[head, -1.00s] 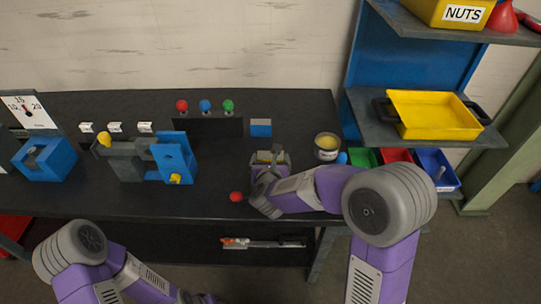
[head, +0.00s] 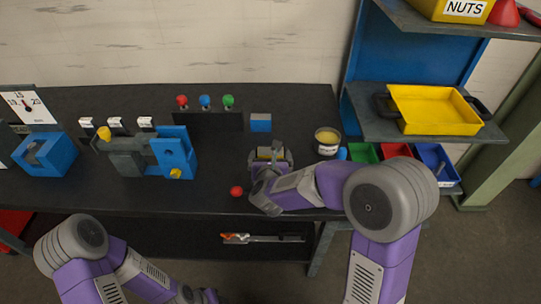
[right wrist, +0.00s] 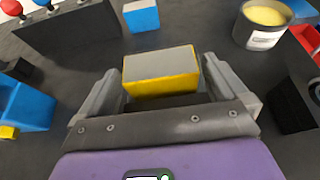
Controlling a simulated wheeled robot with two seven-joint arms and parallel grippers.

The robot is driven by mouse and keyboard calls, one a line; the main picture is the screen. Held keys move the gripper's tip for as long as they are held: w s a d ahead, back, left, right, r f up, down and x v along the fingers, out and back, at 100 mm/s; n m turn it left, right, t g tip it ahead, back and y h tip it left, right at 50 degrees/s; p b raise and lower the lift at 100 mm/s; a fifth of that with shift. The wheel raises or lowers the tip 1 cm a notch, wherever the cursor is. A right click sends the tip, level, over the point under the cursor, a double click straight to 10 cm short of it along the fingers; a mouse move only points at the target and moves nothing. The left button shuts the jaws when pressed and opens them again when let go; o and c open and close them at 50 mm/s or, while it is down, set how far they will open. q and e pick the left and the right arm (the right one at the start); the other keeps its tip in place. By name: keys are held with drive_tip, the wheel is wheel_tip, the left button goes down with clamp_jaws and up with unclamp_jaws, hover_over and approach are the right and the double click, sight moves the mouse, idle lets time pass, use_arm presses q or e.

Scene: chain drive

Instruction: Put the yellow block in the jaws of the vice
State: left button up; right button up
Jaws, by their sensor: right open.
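The yellow block (right wrist: 161,84) has a grey top and a yellow front face. It stands on the dark bench between the spread fingers of my right gripper (right wrist: 160,85), with a gap visible beside it. In the head view my right gripper (head: 270,153) is around the block, which is partly hidden by it. The vice (head: 127,158), grey with a blue plate and yellow knobs, stands to the left on the bench. The space between its jaws is hard to make out. My left arm shows at the lower left; its gripper is out of frame.
A red ball (head: 237,191) lies left of my right gripper. A blue block with a grey top (head: 261,123) and a round tin (head: 327,141) stand behind it. Red, blue and green knobs (head: 205,101) top a dark panel. The bench between vice and gripper is mostly clear.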

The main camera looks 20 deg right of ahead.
drive_tip(key=p+v, duration=0.1)
drive_tip(key=v, duration=1)
drive_tip(key=shift+s+a+f, duration=0.1)
drive_tip(key=shift+s, duration=0.1)
